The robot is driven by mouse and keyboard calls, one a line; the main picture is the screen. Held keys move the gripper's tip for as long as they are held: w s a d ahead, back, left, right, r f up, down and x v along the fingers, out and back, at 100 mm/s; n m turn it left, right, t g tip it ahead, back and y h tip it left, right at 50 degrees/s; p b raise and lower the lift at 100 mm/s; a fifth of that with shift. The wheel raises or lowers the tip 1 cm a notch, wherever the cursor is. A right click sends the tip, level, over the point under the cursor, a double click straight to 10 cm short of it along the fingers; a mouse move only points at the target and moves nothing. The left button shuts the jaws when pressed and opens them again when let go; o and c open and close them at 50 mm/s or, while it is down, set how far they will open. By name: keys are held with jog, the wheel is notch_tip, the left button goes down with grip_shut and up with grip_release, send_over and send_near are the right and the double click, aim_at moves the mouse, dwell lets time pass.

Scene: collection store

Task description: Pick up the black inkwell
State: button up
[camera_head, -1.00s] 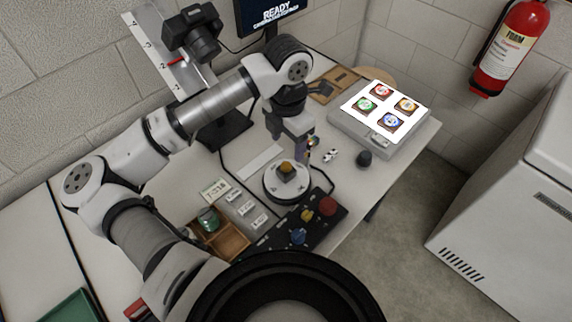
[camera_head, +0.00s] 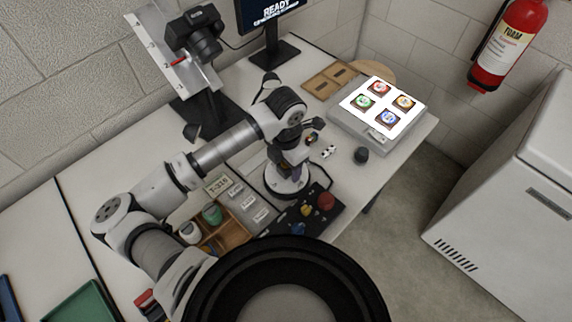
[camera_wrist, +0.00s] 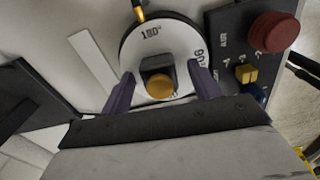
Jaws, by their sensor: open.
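A small dark, square-bodied piece with a brass-coloured round cap, which looks like the black inkwell (camera_wrist: 157,86), stands on a white round turntable (camera_wrist: 139,52) with degree marks. The turntable also shows in the head view (camera_head: 272,187), where my gripper hides most of the inkwell. My gripper (camera_wrist: 160,70) is open, pointing down over the turntable. In the wrist view its two purple fingers lie on either side of the inkwell, with a gap to each side. Whether the fingertips reach down to its height is hard to tell.
A black control panel (camera_head: 300,222) with a red button (camera_head: 326,201) sits close in front of the turntable. A lit box with several coloured tiles (camera_head: 415,128) and a small dark round object (camera_head: 361,155) are to the right. A wooden divided tray (camera_head: 233,236) is left.

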jog(key=shift+c, duration=0.3)
jog(key=c, duration=1.1)
jog(key=shift+o, duration=0.2)
jog(key=shift+r, duration=0.1)
